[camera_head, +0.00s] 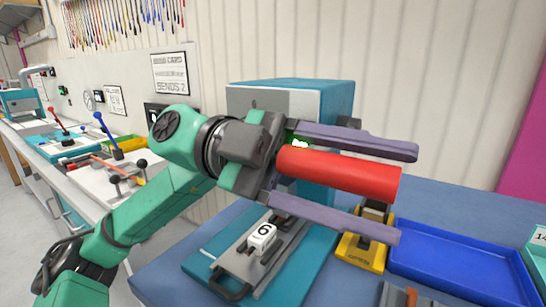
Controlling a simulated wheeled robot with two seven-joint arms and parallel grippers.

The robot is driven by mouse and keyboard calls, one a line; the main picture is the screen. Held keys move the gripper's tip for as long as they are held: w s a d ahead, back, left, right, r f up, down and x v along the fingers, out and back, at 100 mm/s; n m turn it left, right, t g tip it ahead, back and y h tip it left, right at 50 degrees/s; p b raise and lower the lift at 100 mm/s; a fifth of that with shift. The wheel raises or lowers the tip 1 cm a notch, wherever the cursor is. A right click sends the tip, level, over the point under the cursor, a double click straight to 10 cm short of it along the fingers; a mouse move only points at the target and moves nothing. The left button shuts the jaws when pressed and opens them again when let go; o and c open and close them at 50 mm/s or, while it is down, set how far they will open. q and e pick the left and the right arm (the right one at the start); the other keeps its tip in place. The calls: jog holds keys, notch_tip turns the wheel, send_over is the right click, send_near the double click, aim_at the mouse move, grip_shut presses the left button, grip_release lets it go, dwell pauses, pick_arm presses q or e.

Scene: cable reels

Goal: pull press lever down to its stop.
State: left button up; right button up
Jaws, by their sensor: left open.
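A thick red cylindrical handle (340,172), which looks like the grip of the press lever, lies almost level in the picture. My left gripper (406,193) reaches in from the left. Its two long purple-grey fingers are spread, one above and one below the red handle, with the handle between them. A gap shows above and below, so the fingers do not look closed on it. The press (290,100), a teal and white box, stands behind. The join of handle and press is hidden. My right gripper is not in view.
Below the gripper, a grey slide with a white block marked 6 (262,238) sits on a teal base. A yellow block (362,250) stands beside an empty blue tray (455,268). Another bench with small levers (115,170) is at the left.

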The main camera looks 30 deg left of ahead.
aim_at(300, 173)
pick_arm(q)
jog(key=a+b, duration=0.1)
jog(key=a, duration=0.1)
jog(key=a+b, duration=0.2)
jog(key=a, duration=0.1)
jog(key=shift+w+a+f, duration=0.1)
jog(key=shift+a+f, duration=0.25)
jog(key=a+b, duration=0.2)
jog(key=a, duration=0.6)
jog(key=shift+a+r, duration=0.2)
jog(key=shift+a, duration=0.15)
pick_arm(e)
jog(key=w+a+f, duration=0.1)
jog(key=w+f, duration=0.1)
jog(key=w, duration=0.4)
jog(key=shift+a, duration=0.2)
